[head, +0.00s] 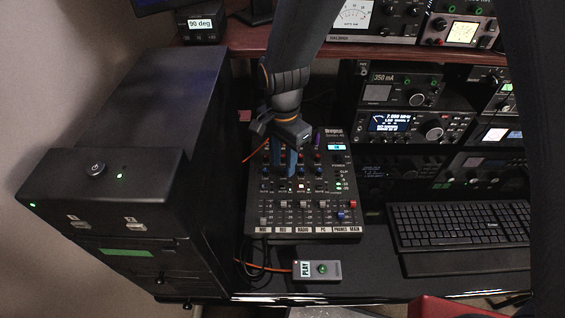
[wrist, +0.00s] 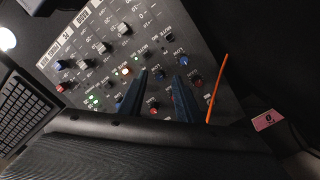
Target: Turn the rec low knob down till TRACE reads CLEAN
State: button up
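The black mixer (head: 340,215) lies on the desk, with labelled channel strips, faders and rows of knobs. My gripper (head: 290,172) reaches down over its left part; its fingers hide some knobs in the head view. In the wrist view, my gripper (wrist: 161,76) is open, its two dark fingers apart. A blue knob (wrist: 159,74) beside a LOW mark shows between the fingertips; by its column it looks like the rec low knob. I cannot tell whether the fingers touch it. Another blue LOW knob (wrist: 181,61) sits close by the right fingertip. I can read no TRACE display.
A "90 deg" display (head: 200,23) stands on the upper shelf. A black cabinet (head: 110,185) is left of the mixer, a keyboard (head: 460,222) right. A PLAY box (head: 317,270) lies in front. Radio gear (head: 415,125) fills the back. An orange cable (wrist: 216,88) passes near the right finger.

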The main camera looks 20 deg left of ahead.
jog(key=shift+f, duration=0.8)
jog(key=shift+c, duration=0.4)
grip_shut()
jog(key=shift+n, duration=0.3)
jog(key=n+p, duration=0.1)
jog(key=n, duration=0.2)
jog(key=shift+r, duration=0.1)
jog(key=shift+a+n+t+h+p, duration=0.1)
jog(key=shift+n+t+h+p, duration=0.35)
jog(key=shift+n, duration=1.85)
